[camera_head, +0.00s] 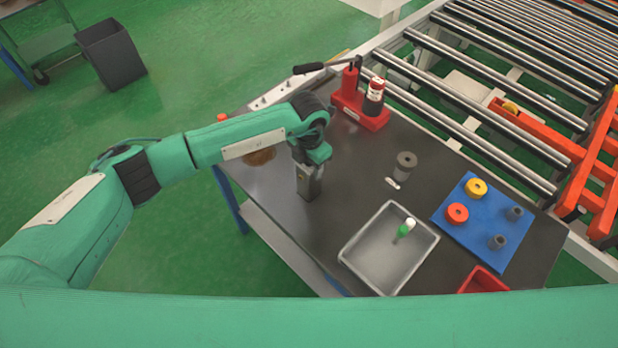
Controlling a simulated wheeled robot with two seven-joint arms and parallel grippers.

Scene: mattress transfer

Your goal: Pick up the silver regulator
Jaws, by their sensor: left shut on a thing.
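My left arm comes in from the left and reaches over the dark table (345,160). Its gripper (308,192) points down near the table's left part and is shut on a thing. The gripper body hides most of that thing, so I cannot tell what it is. A grey cylinder (406,162) stands upright on the table, right of the gripper and apart from it. I cannot tell whether it is the silver regulator. Two smaller grey parts, one at the back (514,213) and one at the front (497,242), stand on the blue mat (477,225). My right gripper is out of view.
A grey tray (362,262) holds a green and white bottle (406,228). A yellow ring (476,188) and a red ring (457,214) lie on the mat. A red stand (358,108) is at the back, a red bin (482,281) at the front. A roller conveyor (480,95) borders the table.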

